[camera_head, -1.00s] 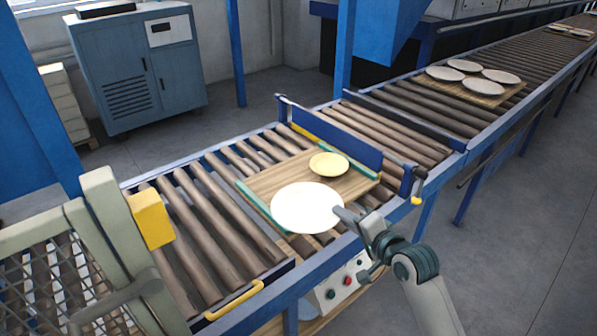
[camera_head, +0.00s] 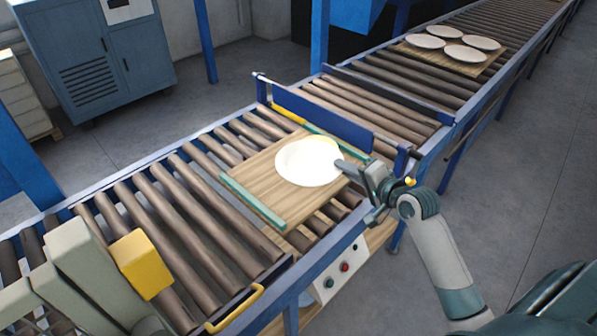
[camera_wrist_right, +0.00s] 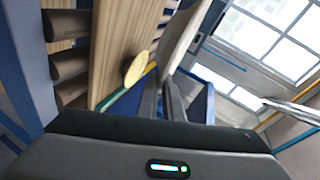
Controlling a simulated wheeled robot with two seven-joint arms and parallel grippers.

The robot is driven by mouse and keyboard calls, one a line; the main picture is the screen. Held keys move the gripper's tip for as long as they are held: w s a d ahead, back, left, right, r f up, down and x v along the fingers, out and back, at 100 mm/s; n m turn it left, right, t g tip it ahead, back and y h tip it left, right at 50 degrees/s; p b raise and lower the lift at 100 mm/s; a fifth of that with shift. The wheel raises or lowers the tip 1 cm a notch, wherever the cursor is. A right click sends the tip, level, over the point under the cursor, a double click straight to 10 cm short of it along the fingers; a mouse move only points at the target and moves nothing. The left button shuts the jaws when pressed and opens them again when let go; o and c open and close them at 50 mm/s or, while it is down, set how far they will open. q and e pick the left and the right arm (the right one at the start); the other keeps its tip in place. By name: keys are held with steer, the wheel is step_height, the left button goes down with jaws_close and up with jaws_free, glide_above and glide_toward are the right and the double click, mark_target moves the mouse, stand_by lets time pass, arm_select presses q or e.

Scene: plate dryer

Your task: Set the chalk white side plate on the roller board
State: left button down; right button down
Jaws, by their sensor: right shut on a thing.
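The chalk white side plate (camera_head: 305,164) is held at its right edge by my right gripper (camera_head: 345,167). In the head view it overlaps the wooden roller board (camera_head: 262,168). The right wrist view shows the plate (camera_wrist_right: 181,36) tilted relative to that camera, with a gap between it and the board (camera_wrist_right: 112,45). My right gripper's fingers (camera_wrist_right: 163,98) are shut on the plate's rim. A small yellow plate (camera_wrist_right: 137,68) sits on the board; the white plate hides nearly all of it in the head view. My left gripper is not in view.
The board lies on the roller conveyor (camera_head: 180,215), with green strips (camera_head: 252,202) along its ends. A blue guard (camera_head: 322,118) stands behind it. A farther board (camera_head: 447,62) carries several plates.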

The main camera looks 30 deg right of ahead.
steer(key=p, duration=0.2)
glide_above(308, 188)
step_height(308, 188, down, 7)
steer(key=shift+a+r, duration=0.1)
steer(key=shift+f+p, duration=0.4)
steer(key=shift+f, duration=1.6)
steer(key=shift+f, duration=0.15)
steer(key=c, duration=2.2)
jaws_free()
steer(key=shift+f, duration=0.1)
